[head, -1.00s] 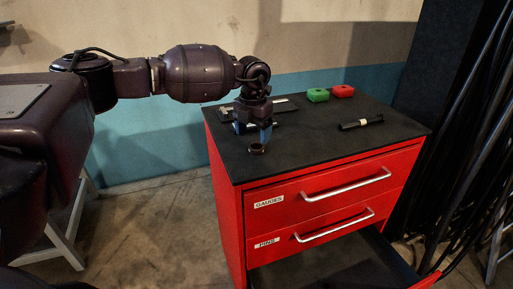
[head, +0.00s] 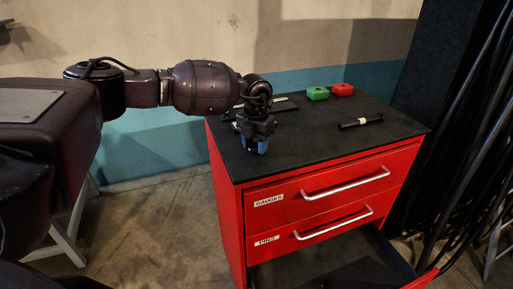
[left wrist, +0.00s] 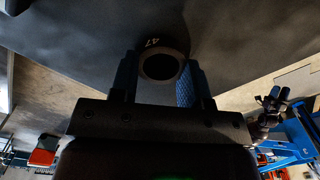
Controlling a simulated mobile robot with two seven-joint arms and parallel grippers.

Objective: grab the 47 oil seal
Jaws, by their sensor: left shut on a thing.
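The 47 oil seal (left wrist: 160,63) is a dark ring with "47" marked on its face. In the left wrist view it sits between the two blue fingertips of my left gripper (left wrist: 158,82), which is shut on it. In the head view my left gripper (head: 255,148) points down at the cabinet top (head: 290,148), near its left front part. The seal is hidden there behind the fingers. I cannot tell whether it still touches the top.
A green block (head: 317,93) and a red block (head: 343,89) stand at the back of the cabinet top. A bottom drawer (head: 345,274) is open below the drawers labelled GAUGES and PINS.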

